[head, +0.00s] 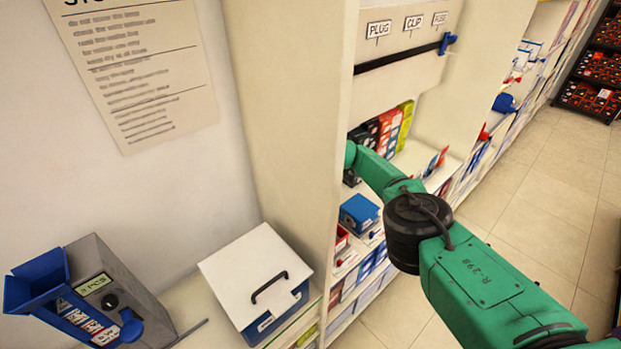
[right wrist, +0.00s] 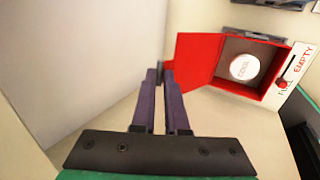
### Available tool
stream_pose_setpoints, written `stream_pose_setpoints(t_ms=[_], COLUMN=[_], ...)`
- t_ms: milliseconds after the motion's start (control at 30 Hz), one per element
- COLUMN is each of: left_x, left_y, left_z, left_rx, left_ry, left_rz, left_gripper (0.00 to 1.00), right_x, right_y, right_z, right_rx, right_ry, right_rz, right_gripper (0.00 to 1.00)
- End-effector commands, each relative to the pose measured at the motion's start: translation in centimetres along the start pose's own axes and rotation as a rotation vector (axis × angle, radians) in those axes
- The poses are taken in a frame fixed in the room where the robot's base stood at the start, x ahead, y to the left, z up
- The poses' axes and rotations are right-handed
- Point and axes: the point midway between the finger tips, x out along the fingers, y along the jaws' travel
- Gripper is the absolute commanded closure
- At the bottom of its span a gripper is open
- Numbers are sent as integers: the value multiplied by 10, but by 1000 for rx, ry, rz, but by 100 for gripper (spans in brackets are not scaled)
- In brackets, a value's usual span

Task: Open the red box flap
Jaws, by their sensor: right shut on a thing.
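In the right wrist view the red box (right wrist: 240,91) is mounted on the wall at the upper right. Its red flap (right wrist: 197,72) is swung out to the left, and the box front is uncovered. A round white piece (right wrist: 244,67) with lettering sits inside. My right gripper (right wrist: 164,70) is shut on the flap's free left edge, its two dark fingers close together. In the head view my green right arm reaches into the shelf unit, and the gripper is hidden behind the side panel. The red box cannot be made out there. My left gripper is out of view.
A white panel marked EMPTY (right wrist: 299,66) with a red knob adjoins the box on the right. The shelf side panel (head: 290,120) stands left of my arm. A white-lidded box (head: 240,265) and a blue-grey dispenser (head: 105,290) stand at the lower left. Floor is open at right.

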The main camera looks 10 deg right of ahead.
Motion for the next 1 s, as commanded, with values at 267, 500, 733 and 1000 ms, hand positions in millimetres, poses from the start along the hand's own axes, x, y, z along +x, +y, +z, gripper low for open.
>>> stream_pose_setpoints(t_ms=[267,500,733,1000], left_x=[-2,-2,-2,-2], left_y=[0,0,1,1], left_z=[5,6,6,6], left_rx=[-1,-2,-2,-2], left_ry=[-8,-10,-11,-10], left_rz=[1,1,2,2], left_gripper=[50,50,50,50], right_x=[6,7,5,3], right_y=[-11,-11,-8,-6], right_z=[-7,-8,-6,-4], right_rx=[-7,-9,-6,-3], right_ry=[8,10,8,5], right_rz=[-37,-37,-30,-24], right_gripper=[100,100,66,66])
